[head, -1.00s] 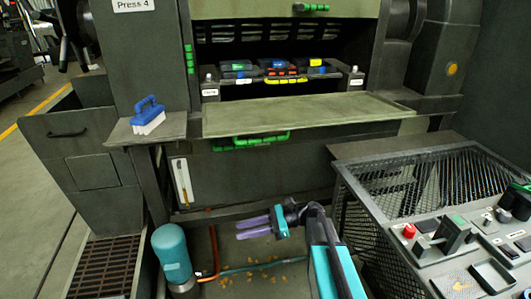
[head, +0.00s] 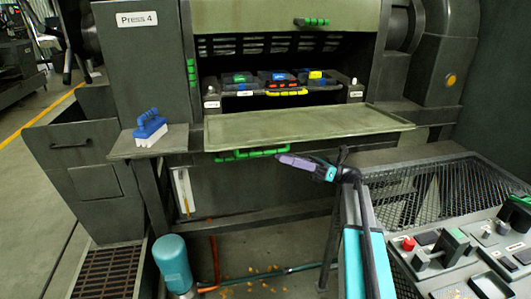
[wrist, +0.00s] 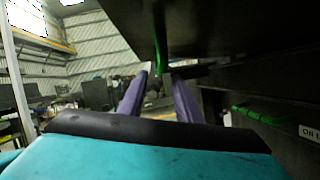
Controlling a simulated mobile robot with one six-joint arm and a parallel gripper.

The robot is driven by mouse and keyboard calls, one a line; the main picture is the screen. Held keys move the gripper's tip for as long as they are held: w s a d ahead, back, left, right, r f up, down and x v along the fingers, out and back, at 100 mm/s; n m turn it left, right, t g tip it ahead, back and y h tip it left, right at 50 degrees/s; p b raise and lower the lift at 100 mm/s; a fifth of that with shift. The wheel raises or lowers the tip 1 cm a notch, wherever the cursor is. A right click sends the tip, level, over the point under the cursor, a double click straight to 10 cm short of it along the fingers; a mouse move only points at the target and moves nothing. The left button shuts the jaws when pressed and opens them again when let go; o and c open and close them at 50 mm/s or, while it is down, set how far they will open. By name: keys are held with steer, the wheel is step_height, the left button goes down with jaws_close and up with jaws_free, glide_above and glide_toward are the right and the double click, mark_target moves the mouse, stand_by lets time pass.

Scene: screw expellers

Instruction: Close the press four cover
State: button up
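Press 4 bears a white label (head: 137,19). A pale green-grey panel (head: 300,124) lies folded out flat at the front of its opening. A green handle (head: 252,153) shows below its front edge. Another panel (head: 285,12) is raised above the opening, with a small green handle (head: 312,21). I cannot tell which panel the task calls the cover. My gripper (head: 284,159) is below the folded-out panel, just right of the lower handle. In the wrist view its purple fingers (wrist: 158,88) are apart, with a green handle (wrist: 159,50) beyond and slightly above them.
A blue brush (head: 149,125) stands on the left side shelf. Coloured blocks (head: 279,79) sit inside the opening. A teal cylinder (head: 172,262) stands on the floor. A mesh-sided control console (head: 430,190) is close on the right. Crumbs lie on the floor below.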

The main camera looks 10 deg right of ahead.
mark_target(265, 152)
steer(key=shift+b+x, duration=0.3)
steer(key=shift+x, duration=3.5)
jaws_close()
